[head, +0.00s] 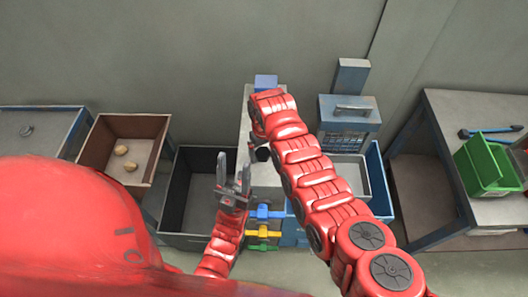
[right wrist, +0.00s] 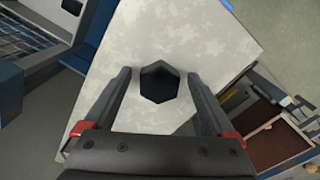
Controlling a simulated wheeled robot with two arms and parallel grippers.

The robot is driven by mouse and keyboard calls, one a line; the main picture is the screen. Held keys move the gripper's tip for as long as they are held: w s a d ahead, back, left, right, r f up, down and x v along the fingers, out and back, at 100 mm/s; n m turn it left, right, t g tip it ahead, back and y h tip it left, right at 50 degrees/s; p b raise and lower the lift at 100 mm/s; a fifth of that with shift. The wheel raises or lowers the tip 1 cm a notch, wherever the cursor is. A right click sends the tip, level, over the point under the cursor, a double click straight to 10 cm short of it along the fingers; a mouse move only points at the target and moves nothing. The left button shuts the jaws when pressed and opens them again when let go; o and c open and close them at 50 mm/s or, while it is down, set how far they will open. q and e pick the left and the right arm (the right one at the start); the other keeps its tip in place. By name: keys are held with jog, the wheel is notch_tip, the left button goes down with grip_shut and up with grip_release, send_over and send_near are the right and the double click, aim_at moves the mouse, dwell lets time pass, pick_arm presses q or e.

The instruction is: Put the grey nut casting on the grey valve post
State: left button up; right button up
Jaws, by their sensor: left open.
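In the right wrist view a dark grey six-sided piece (right wrist: 158,82) stands on a pale top. From above I cannot tell whether it is the nut casting, the valve post, or one on the other. My right gripper (right wrist: 159,74) is open, one finger on each side of the piece, with gaps showing on both sides. In the head view my right arm mostly hides this gripper and the piece. My left gripper (head: 233,164) is open and empty, pointing up in front of the dark bin. A second dark six-sided piece (right wrist: 72,6) shows at the wrist view's top edge.
A dark bin (head: 171,205) and a brown box (head: 84,152) with tan lumps stand left of the pale-topped cabinet (head: 243,128). A blue-grey toolbox (head: 349,122) stands behind my right arm. A table (head: 440,104) with a green bin (head: 480,164) is at right.

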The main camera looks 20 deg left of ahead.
aim_at(264, 153)
jog(key=shift+r, duration=0.4)
notch_tip(264, 153, up, 4)
jog(key=shift+w+r+b, duration=0.1)
jog(key=shift+b, duration=0.9)
notch_tip(264, 153, up, 7)
jog(key=p, duration=0.1)
jog(key=shift+r, duration=0.15)
